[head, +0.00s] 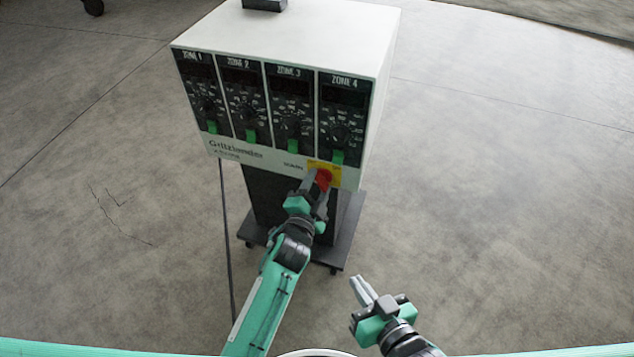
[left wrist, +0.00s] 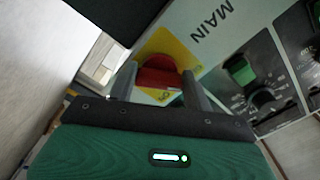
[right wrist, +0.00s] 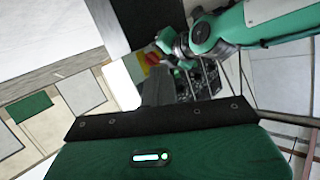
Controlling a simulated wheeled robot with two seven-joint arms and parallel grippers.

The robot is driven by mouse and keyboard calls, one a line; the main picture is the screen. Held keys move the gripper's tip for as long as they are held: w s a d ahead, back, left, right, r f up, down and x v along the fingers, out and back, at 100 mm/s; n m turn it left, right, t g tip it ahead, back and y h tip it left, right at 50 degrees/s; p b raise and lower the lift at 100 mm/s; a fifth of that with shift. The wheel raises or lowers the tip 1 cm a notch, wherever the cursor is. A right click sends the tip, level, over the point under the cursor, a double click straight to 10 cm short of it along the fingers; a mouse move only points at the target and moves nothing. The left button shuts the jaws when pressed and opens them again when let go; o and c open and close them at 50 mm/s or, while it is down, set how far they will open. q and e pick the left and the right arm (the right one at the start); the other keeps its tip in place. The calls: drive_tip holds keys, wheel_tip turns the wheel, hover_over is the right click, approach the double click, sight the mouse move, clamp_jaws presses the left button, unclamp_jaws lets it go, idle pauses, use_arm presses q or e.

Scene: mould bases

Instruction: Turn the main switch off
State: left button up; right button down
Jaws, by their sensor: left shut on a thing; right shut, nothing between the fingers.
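The main switch is a red knob (head: 324,175) on a yellow plate (head: 336,168), at the lower right of the controller's front under zone 4. In the left wrist view the red knob (left wrist: 158,72) sits between my two fingers, beside the word MAIN. My left gripper (head: 319,184) is shut on the knob and partly covers it in the head view. The knob's exact on or off mark cannot be read. My right gripper (head: 357,286) is shut and empty, low and to the right, apart from the controller.
The white controller box (head: 300,30) has several zone panels with dials and green switches (head: 337,157). It stands on a dark pedestal with a wheeled base (head: 345,235). A dark cable runs down its left side. The floor around it is clear.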

use_arm(q)
drive_tip(key=shift+f+n+p, duration=0.1)
drive_tip(key=shift+n+p, duration=0.5)
drive_tip(key=shift+n, duration=0.7)
use_arm(e)
drive_tip(key=shift+w+d+f+g+h, duration=0.1)
drive_tip(key=shift+d+f+g+h, duration=0.1)
drive_tip(key=shift+d+g+h, duration=0.7)
drive_tip(key=shift+d+y, duration=0.3)
drive_tip(key=shift+d, duration=0.1)
use_arm(q)
drive_tip(key=o, duration=1)
drive_tip(key=shift+s, duration=0.1)
drive_tip(key=p+v, duration=0.1)
drive_tip(key=v, duration=1.2)
drive_tip(key=shift+s+a+p, duration=0.1)
drive_tip(key=shift+s+p, duration=0.2)
drive_tip(key=shift+p, duration=0.1)
use_arm(e)
drive_tip(key=d+g, duration=0.1)
drive_tip(key=s+d+g+h, duration=0.1)
drive_tip(key=d, duration=0.1)
drive_tip(key=shift+s+d+f+h, duration=0.1)
drive_tip(key=shift+d+h, duration=0.05)
drive_tip(key=shift+h, duration=0.15)
